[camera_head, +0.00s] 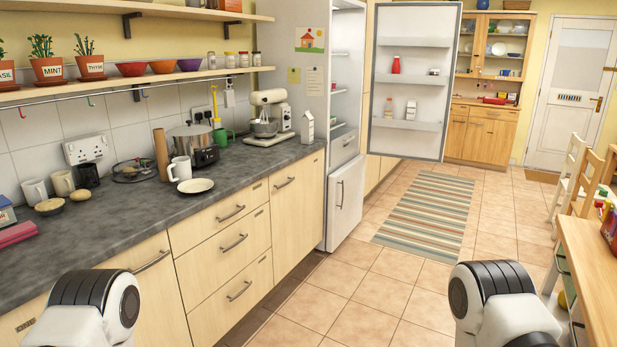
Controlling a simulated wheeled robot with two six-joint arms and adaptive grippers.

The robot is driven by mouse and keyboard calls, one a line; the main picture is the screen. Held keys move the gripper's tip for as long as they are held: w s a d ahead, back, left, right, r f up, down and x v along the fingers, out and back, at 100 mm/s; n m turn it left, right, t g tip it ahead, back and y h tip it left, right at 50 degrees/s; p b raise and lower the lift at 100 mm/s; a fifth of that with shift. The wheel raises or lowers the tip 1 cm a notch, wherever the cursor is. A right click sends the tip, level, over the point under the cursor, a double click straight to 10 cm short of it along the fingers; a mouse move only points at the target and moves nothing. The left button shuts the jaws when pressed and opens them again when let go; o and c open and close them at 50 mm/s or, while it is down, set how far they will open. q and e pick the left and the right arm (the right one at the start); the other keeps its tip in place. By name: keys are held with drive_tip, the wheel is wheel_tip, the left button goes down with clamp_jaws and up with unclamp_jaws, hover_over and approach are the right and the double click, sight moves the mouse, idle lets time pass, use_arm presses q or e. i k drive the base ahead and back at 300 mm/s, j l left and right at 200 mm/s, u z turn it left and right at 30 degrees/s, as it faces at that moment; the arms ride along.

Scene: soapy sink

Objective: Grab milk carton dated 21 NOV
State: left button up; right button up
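A small white gable-top carton (307,128) stands upright on the dark counter's far end, beside the fridge. A second small carton-like item (411,110) stands on a lower shelf of the open fridge door. No date can be read on either one. The fridge (345,95) stands open with its door (413,82) swung to the right; most of its inside is hidden from this angle. Parts of my two arms show at the bottom left and bottom right. Neither gripper is in view.
The counter (120,240) runs along the left with mugs, a plate (196,185), a pot (192,138) and a stand mixer (268,112). A striped rug (425,215) lies on open tiled floor. A wooden table (592,255) and chairs stand at the right.

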sight(307, 121)
drive_tip(key=i+l+z, duration=0.3)
drive_tip(key=i+z, duration=0.15)
drive_tip(key=i, duration=1.05)
drive_tip(key=i+j+z, duration=0.2)
drive_tip(key=i+z, duration=0.25)
drive_tip(key=i, duration=1)
